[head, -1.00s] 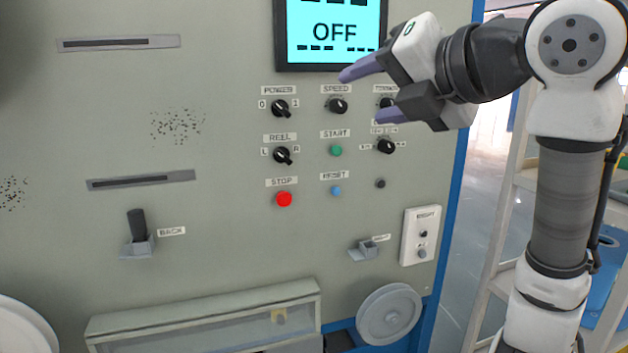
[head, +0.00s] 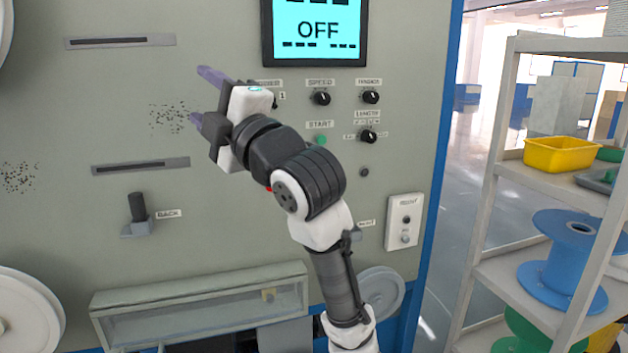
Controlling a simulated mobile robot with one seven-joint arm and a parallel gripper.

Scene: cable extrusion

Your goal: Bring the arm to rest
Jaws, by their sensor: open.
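My gripper (head: 206,96) is open and empty, with its two purple fingertips apart. It is in front of the grey machine panel (head: 60,120), left of the knobs and near a patch of small holes. My arm rises from the bottom centre of the head view and bends to the upper left. It hides most of the POWER knob, the REEL knob and most of the red STOP button (head: 268,189). The screen (head: 318,30) above reads OFF.
The SPEED knob (head: 320,98), TENSION knob (head: 371,97), LENGTH knob (head: 368,136) and green START button (head: 321,140) are right of my gripper. A lever (head: 137,208) stands at lower left. A shelf rack (head: 500,190) with a yellow bin (head: 565,155) and blue spool (head: 565,262) stands right.

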